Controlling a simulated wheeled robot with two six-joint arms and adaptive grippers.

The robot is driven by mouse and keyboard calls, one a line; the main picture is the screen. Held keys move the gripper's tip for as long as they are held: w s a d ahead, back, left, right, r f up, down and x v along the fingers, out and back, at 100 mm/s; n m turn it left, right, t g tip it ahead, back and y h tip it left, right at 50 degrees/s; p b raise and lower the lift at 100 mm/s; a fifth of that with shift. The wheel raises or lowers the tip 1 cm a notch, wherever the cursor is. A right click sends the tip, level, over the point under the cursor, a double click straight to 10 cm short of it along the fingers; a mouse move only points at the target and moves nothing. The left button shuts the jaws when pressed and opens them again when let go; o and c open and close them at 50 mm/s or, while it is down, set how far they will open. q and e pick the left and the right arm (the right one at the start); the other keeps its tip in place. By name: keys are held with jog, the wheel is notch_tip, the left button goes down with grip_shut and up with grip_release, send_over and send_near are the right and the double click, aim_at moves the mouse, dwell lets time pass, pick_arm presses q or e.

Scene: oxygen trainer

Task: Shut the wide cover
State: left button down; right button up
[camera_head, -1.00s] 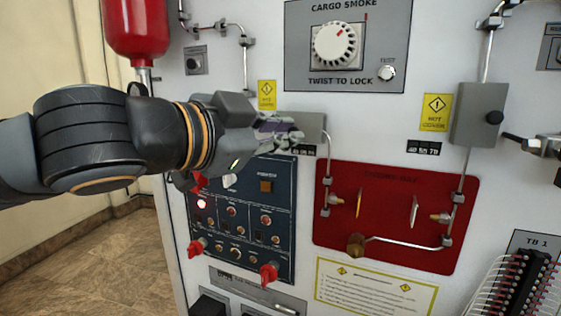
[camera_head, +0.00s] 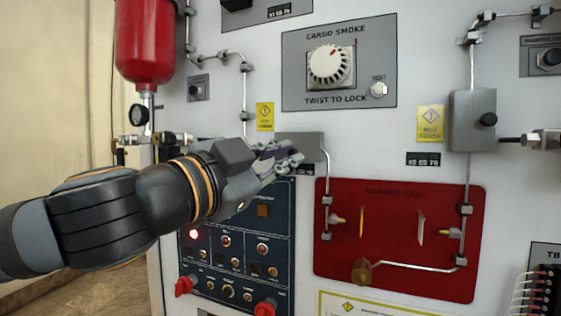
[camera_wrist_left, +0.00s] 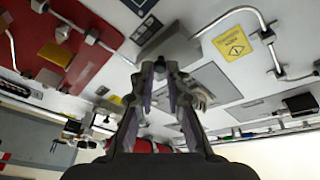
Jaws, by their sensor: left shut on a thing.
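My left gripper (camera_head: 278,160) reaches in from the left, in front of the grey box (camera_head: 309,144) above the blue switch panel (camera_head: 265,240). In the left wrist view, the two long fingers (camera_wrist_left: 165,75) point toward the grey box (camera_wrist_left: 170,40), which has a dark knob. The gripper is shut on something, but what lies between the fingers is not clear. Red parts, one at the panel's lower left (camera_head: 184,285) and one at its lower middle (camera_head: 265,307), stick out. I cannot tell which part is the wide cover. The gripper and wrist hide the panel's upper left.
A red bottle (camera_head: 145,40) with a gauge hangs at upper left. To the right are a red panel (camera_head: 400,280) with thin pipes and a second grey box (camera_head: 472,120). The cargo smoke dial (camera_head: 330,66) is above. Pipes run along the wall.

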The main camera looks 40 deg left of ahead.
pick_arm(q)
jog(key=shift+a+r, duration=0.1)
jog(key=shift+r, duration=0.1)
jog(key=c, duration=1.6)
grip_release()
jog(key=shift+c, duration=0.2)
jog(key=o, duration=0.3)
jog(key=shift+w+f, duration=0.15)
jog(key=shift+w, duration=0.05)
jog(key=shift+o, duration=0.2)
